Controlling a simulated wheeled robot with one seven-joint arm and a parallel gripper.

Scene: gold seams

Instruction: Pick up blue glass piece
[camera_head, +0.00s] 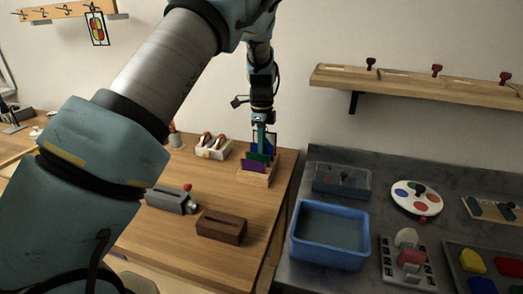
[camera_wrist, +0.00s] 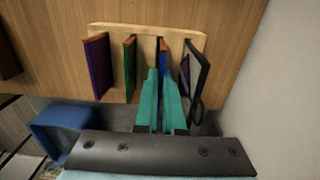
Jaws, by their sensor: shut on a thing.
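The blue glass piece (camera_wrist: 163,58) stands on edge in a slot of the light wooden rack (camera_wrist: 185,33), with a copper-coloured strip along one edge. My gripper (camera_wrist: 161,74) has its teal fingers shut on this piece. In the head view my gripper (camera_head: 261,128) points down over the rack (camera_head: 262,180), and its fingers hide part of the pieces. A green piece (camera_wrist: 129,65) and a purple piece (camera_wrist: 98,68) stand to the left in the wrist view. A dark-framed piece (camera_wrist: 197,72) stands close to the right of my fingers.
On the wooden table stand a white holder (camera_head: 214,153), a grey device (camera_head: 170,201) and a brown slotted block (camera_head: 221,228). A blue tub (camera_head: 330,238) and a clear bin (camera_head: 341,181) are on the dark counter at right. A shelf (camera_head: 410,84) is on the wall.

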